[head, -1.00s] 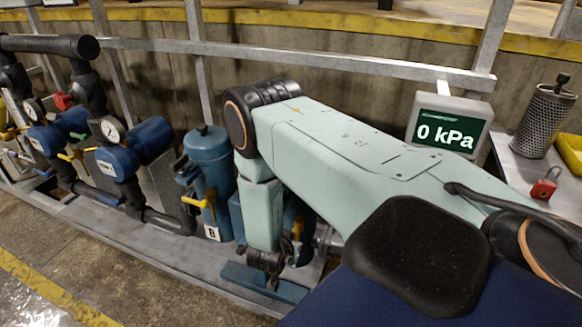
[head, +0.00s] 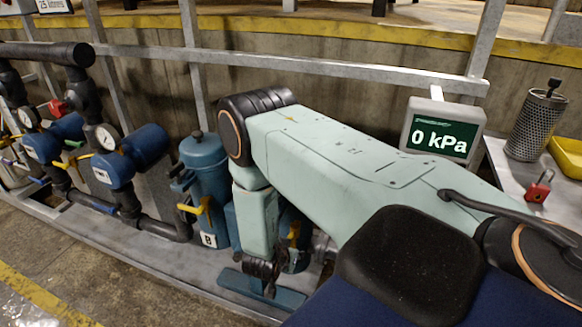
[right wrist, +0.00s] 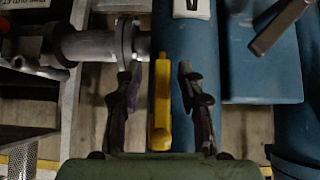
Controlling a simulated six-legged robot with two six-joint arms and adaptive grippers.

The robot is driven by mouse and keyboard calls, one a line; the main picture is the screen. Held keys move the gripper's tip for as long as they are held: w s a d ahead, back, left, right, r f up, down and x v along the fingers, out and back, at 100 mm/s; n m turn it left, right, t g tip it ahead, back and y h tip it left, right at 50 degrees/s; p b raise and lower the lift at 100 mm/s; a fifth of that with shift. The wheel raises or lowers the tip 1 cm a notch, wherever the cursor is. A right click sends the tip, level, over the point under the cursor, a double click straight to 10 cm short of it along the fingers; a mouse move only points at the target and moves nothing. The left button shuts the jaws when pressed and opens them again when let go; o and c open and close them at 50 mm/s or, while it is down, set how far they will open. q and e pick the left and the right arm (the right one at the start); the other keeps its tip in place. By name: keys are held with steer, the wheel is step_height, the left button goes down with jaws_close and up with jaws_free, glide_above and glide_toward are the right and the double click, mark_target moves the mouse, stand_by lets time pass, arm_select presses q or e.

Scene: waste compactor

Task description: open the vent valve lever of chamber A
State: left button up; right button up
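A yellow lever (right wrist: 161,100) stands upright in the right wrist view, in front of a blue cylinder (right wrist: 185,60). A white label (right wrist: 192,8) above it is cut off by the frame edge; I cannot read it for sure. My right gripper (right wrist: 158,75) is open, with one dark finger on each side of the lever and visible gaps between. In the head view a yellow lever (head: 293,232) shows partly behind my right arm, on a blue vessel mostly hidden by that arm. My left gripper is not in view.
A blue vessel marked B (head: 205,165) with its own yellow lever (head: 203,207) stands just left of my right forearm. A display (head: 443,138) reads 0 kPa. Pipes with gauges (head: 107,138) are at left. A red padlock (head: 538,187) lies on the bench at right.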

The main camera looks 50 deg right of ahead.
steer(key=v, duration=1.2)
stand_by(0.4)
steer(key=s+a+f+n+g+y, duration=0.1)
steer(key=s+a+f+n+y, duration=0.1)
steer(key=s, duration=0.5)
steer(key=s+a+f+n+g+y, duration=0.1)
steer(key=s+a+f+n+y, duration=0.1)
steer(key=s+a+n, duration=0.4)
steer(key=s+a+f+n+g+y, duration=0.1)
steer(key=s+a+n+y, duration=0.3)
steer(key=s, duration=0.5)
steer(key=shift+a+f+n+y, duration=0.3)
steer(key=shift+f+n, duration=0.1)
steer(key=shift+n, duration=0.1)
steer(key=shift+d, duration=0.1)
